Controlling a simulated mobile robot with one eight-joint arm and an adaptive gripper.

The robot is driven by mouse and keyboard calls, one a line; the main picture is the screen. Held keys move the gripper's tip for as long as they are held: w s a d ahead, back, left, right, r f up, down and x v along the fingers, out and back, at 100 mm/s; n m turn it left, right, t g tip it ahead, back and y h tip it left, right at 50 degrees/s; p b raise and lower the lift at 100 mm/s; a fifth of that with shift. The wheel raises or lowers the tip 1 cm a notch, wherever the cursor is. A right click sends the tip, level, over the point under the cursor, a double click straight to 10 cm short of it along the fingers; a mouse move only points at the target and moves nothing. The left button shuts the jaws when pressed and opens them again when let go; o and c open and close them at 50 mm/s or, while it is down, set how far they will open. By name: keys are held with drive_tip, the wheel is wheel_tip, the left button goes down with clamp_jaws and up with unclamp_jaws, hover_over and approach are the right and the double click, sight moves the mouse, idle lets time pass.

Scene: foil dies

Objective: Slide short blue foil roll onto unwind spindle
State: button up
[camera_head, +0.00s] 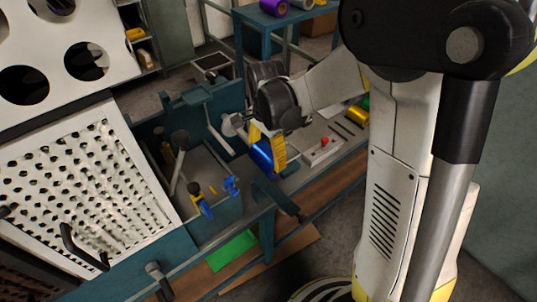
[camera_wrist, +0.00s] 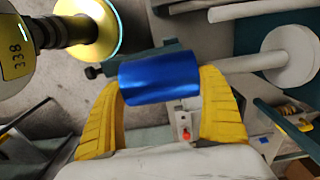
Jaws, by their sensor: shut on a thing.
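The short blue foil roll (camera_wrist: 160,78) lies crosswise between the two yellow fingers of my gripper (camera_wrist: 162,82), which is shut on it by its ends or sides. It also shows in the head view (camera_head: 262,155), partly hidden by my gripper (camera_head: 268,147). A pale grey spindle rod (camera_wrist: 235,63) with a round white flange (camera_wrist: 289,48) is at the right of the wrist view. The rod's visible near end meets the roll's right end in the picture. I cannot tell whether it enters the core or passes behind.
A second pale rod (camera_wrist: 205,5) runs along the top of the wrist view. A teal machine frame (camera_head: 215,105) with levers surrounds the work area. A red button (camera_head: 325,141) sits on the bench to the right. A green sheet (camera_head: 232,250) lies lower down.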

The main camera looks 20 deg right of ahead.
sight(245, 135)
drive_tip(key=shift+w+a, duration=0.6)
drive_tip(key=shift+w, duration=1.2)
drive_tip(key=shift+w+a, duration=0.55)
drive_tip(key=shift+w, duration=1.2)
drive_tip(key=shift+w+a, duration=0.6)
drive_tip(key=shift+w, duration=1.2)
drive_tip(key=shift+s+d+b, duration=0.15)
drive_tip(key=shift+s+d, duration=0.5)
drive_tip(key=shift+s, duration=1.3)
drive_tip(key=shift+s+d+b, duration=0.15)
drive_tip(key=shift+s+d, duration=0.5)
drive_tip(key=shift+s, duration=1.35)
drive_tip(key=shift+s+d+b, duration=0.15)
drive_tip(key=shift+s+d, duration=0.5)
drive_tip(key=shift+s, duration=1.3)
